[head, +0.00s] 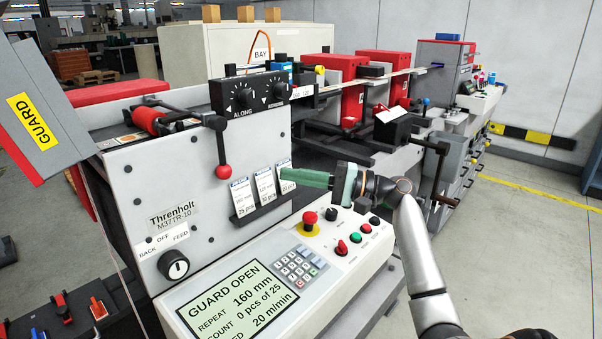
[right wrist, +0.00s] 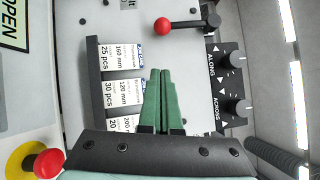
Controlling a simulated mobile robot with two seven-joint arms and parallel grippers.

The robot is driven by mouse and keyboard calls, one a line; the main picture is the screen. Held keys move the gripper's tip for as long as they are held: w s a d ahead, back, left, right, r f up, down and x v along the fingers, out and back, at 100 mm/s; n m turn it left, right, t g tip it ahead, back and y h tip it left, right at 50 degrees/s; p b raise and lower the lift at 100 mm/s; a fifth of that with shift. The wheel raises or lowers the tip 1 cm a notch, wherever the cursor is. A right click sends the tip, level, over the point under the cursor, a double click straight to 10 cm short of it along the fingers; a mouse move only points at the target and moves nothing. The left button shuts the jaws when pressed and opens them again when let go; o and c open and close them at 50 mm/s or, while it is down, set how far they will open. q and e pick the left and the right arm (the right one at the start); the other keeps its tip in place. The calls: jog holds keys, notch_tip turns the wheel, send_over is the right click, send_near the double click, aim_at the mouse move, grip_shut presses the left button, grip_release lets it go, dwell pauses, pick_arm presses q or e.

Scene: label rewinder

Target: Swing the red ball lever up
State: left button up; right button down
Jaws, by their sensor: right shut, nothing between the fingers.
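The red ball lever (head: 223,171) hangs straight down on the front panel of the grey label rewinder (head: 150,200); its black arm runs up to a pivot near the panel's top edge. In the right wrist view its red ball (right wrist: 162,25) is beyond my fingertips, apart from them. My right gripper (head: 287,177), with green fingers, is shut and empty. It is right of the ball, in front of the card rack. In the right wrist view the closed fingers (right wrist: 160,72) overlap the cards. My left gripper is not in view.
A red emergency button (head: 309,218) and a keypad console (head: 295,268) are below. Two black knobs (head: 260,93) are above. The raised guard (head: 35,125) is at left.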

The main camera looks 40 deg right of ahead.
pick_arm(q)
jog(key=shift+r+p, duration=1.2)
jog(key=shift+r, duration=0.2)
pick_arm(e)
jog(key=w+a+r, duration=0.1)
jog(key=w+a, duration=0.3)
jog(key=a, duration=0.3)
jog(key=shift+w+a+r, duration=0.2)
jog(key=shift+w, duration=0.2)
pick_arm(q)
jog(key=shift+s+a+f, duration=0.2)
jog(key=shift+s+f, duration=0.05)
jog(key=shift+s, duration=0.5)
pick_arm(e)
jog(key=shift+a+f+m+t, duration=0.15)
jog(key=shift+a+m+t, duration=0.15)
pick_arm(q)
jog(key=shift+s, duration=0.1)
